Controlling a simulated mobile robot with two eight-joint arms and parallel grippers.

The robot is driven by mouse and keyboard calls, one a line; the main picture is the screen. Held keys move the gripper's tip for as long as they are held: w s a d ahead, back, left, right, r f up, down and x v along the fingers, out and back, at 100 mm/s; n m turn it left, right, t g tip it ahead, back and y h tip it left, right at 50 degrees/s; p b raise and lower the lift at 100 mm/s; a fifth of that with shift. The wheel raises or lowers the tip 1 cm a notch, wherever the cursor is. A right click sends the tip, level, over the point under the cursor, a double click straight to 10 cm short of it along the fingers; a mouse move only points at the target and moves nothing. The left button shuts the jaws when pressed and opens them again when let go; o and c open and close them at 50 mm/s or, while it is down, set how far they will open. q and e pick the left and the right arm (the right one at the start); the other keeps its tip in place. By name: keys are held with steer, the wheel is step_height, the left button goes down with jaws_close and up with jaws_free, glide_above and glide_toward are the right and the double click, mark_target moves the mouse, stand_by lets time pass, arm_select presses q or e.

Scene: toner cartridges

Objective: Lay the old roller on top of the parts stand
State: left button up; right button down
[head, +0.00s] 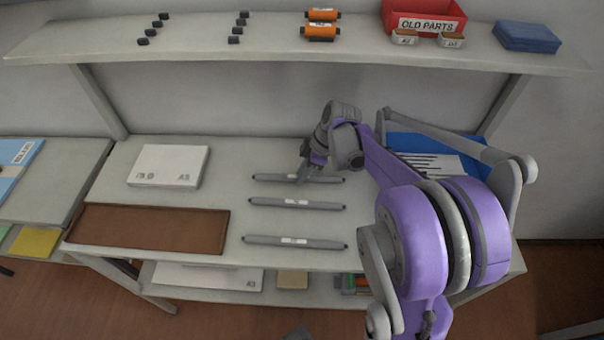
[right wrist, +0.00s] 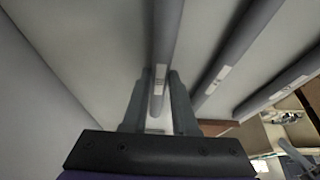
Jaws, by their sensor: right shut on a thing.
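Three long grey rollers with white labels lie parallel on the bench: a back roller (head: 270,178), a middle roller (head: 270,201) and a front roller (head: 265,240). The labels are too small to read, so I cannot tell which is the old one. My right gripper (head: 305,175) is shut on the back roller near its middle. In the right wrist view, this roller (right wrist: 166,45) runs between the two fingers of my right gripper (right wrist: 158,85). It appears to rest on the bench. I cannot identify the parts stand for certain. My left gripper is out of view.
A brown tray (head: 83,225) and a white paper pack (head: 168,151) lie left of the rollers. A blue folder (head: 402,142) is partly behind my right arm. The upper shelf (head: 200,47) holds orange cartridges (head: 320,31) and a red OLD PARTS bin (head: 450,12).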

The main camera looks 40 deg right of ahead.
mark_target(312, 176)
steer(key=shift+w+d+f, duration=0.1)
steer(key=shift+w+f, duration=0.05)
steer(key=shift+f, duration=0.15)
steer(key=shift+f, duration=0.15)
steer(key=c, duration=0.7)
jaws_free()
steer(key=p+v, duration=0.1)
steer(key=v, duration=0.7)
steer(key=shift+f, duration=0.1)
